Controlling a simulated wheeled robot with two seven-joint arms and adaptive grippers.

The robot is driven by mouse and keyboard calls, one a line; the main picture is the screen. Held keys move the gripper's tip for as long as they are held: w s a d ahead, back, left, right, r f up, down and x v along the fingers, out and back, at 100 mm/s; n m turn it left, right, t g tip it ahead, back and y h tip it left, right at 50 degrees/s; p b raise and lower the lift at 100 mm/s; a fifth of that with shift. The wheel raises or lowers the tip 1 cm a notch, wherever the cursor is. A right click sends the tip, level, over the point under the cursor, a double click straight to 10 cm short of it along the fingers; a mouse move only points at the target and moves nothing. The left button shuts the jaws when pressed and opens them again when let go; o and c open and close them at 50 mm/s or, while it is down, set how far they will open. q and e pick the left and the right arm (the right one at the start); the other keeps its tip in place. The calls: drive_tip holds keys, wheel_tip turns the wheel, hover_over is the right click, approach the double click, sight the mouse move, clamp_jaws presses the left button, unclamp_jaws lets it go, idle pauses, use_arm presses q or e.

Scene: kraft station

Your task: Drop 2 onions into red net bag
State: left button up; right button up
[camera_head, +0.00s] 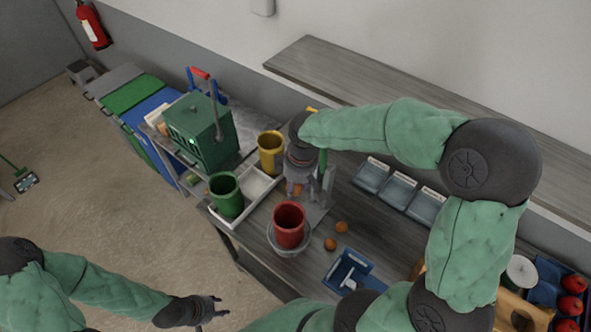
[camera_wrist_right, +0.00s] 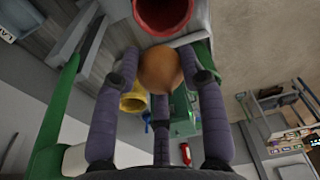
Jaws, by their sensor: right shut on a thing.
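The red net bag (camera_head: 289,228) shows as a red open-topped cylinder standing in a round grey holder on the table. Its open mouth also shows in the right wrist view (camera_wrist_right: 163,12). My right gripper (camera_head: 297,188) is shut on an orange-brown onion (camera_wrist_right: 160,70), above and just behind the red bag and apart from it. Two more onions, one (camera_head: 342,227) slightly behind the other (camera_head: 330,244), lie on the table right of the bag. My left gripper (camera_head: 222,307) is open and empty, low at the left, away from the table.
Several grey-blue bins (camera_head: 398,192) line the table's back. A blue tray (camera_head: 347,270) lies at the front.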

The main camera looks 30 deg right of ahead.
sight(298, 187)
drive_tip(key=shift+s+a+f+b, duration=0.1)
drive_tip(key=shift+s+f+b, duration=0.05)
drive_tip(key=shift+f+b, duration=0.3)
wheel_tip(298, 187, down, 5)
drive_tip(key=b, duration=0.3)
drive_tip(key=o, duration=1.1)
drive_tip(key=shift+o, duration=0.2)
drive_tip(key=r, duration=0.8)
drive_tip(key=s+d+r, duration=0.1)
drive_tip(key=r, duration=0.3)
drive_tip(key=shift+s+a+f, duration=0.1)
drive_tip(key=shift+f, duration=0.05)
